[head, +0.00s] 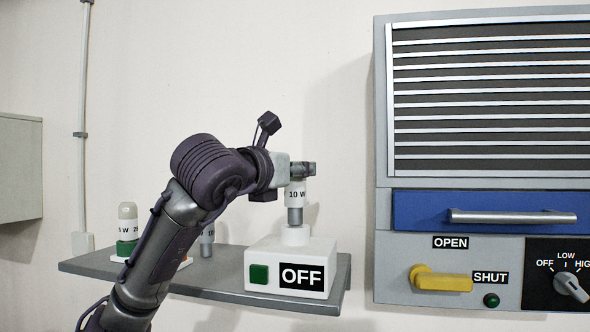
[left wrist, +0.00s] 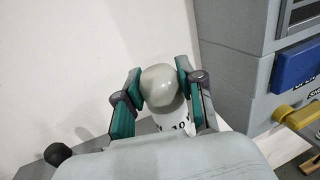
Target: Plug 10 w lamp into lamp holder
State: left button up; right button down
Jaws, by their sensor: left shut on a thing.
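The 10 W lamp (head: 296,196) has a white label band and a grey metal base, and stands upright just above the lamp holder (head: 296,236). The holder is a white socket on top of a white box (head: 290,262) with a green button and an OFF sign. The lamp's base end meets or nearly meets the socket; I cannot tell how deep it sits. My left gripper (head: 300,169) is shut on the lamp's upper part. In the left wrist view the lamp's rounded grey top (left wrist: 161,86) sits between the two green-padded fingers. My right gripper is not in view.
The grey shelf (head: 215,283) carries the holder box and other lamps, one in a green holder (head: 127,230) and one (head: 207,240) partly behind my arm. A grey cabinet with a blue drawer (head: 480,211) and yellow handle (head: 440,280) stands at right.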

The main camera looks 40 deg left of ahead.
aim_at(295, 186)
pick_arm(q)
jog(key=shift+f+b, duration=1.4)
jog(key=shift+f, duration=0.15)
jog(key=o, duration=1.2)
jog(key=shift+o, duration=0.2)
jog(key=v, duration=1.2)
